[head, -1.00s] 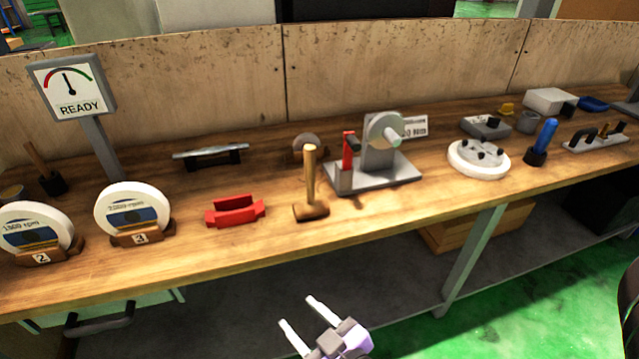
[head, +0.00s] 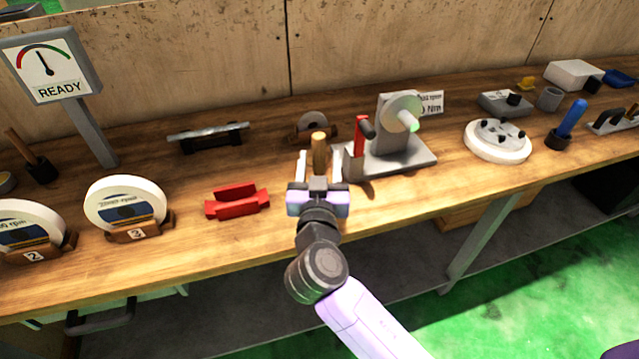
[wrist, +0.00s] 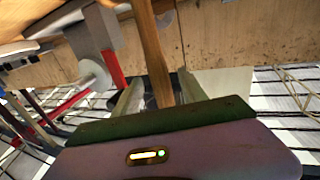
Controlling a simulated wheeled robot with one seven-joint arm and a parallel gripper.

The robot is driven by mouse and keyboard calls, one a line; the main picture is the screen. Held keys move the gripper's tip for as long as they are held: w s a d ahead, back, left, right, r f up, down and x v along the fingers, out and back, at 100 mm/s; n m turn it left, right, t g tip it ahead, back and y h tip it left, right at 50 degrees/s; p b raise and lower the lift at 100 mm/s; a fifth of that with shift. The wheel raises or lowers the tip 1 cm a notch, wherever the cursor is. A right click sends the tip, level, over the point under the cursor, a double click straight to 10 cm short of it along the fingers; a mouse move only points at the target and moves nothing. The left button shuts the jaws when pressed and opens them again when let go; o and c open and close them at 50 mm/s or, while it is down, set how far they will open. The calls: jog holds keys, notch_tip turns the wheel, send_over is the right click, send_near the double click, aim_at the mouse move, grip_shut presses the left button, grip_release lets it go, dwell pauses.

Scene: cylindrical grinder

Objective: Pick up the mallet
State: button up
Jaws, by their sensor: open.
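The mallet (head: 319,148) stands upright on the wooden bench. Only the top of its wooden handle shows in the head view; its head is hidden behind my gripper. My gripper (head: 319,160) is open, with one finger on each side of the handle. In the wrist view the handle (wrist: 153,55) rises between the two fingers of my gripper (wrist: 158,88). I cannot tell whether either finger touches it.
A grey fixture with a red lever (head: 361,135) stands close on the right of my gripper. A red tray-like holder (head: 237,201) is on the left. A small grey wheel on a stand (head: 313,125) is behind.

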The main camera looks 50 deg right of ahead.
jog(key=p+x, duration=0.1)
jog(key=x, duration=0.3)
jog(key=shift+w+r, duration=0.1)
jog(key=shift+w, duration=0.1)
grip_shut()
dwell(1.2)
